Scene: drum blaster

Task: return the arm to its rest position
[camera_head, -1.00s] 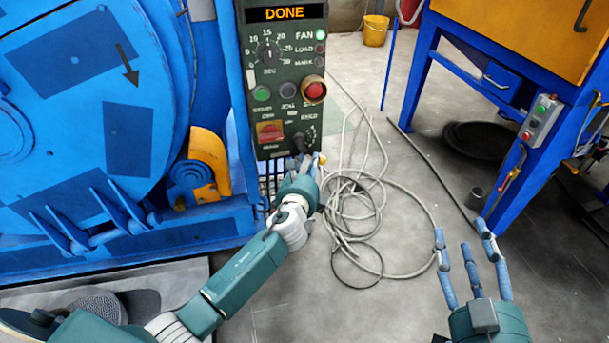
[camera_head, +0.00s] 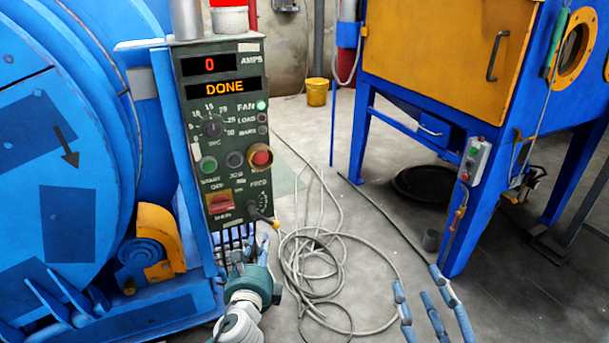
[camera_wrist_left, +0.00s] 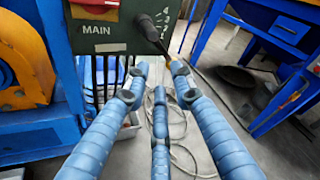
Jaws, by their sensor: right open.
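My left gripper (camera_head: 254,252) is just below the dark green control panel (camera_head: 222,133), in front of the blue machine. In the left wrist view its blue fingers (camera_wrist_left: 158,78) are spread, with nothing between them. My right gripper (camera_head: 420,288) is open and empty at the lower right, over the floor. Its palm is out of view.
The blue drum machine (camera_head: 70,190) fills the left side. The panel display reads DONE. Loose grey cable (camera_head: 315,265) lies coiled on the floor between the grippers. A blue and orange cabinet (camera_head: 445,60) stands on legs at the right. A yellow bucket (camera_head: 317,93) is at the back.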

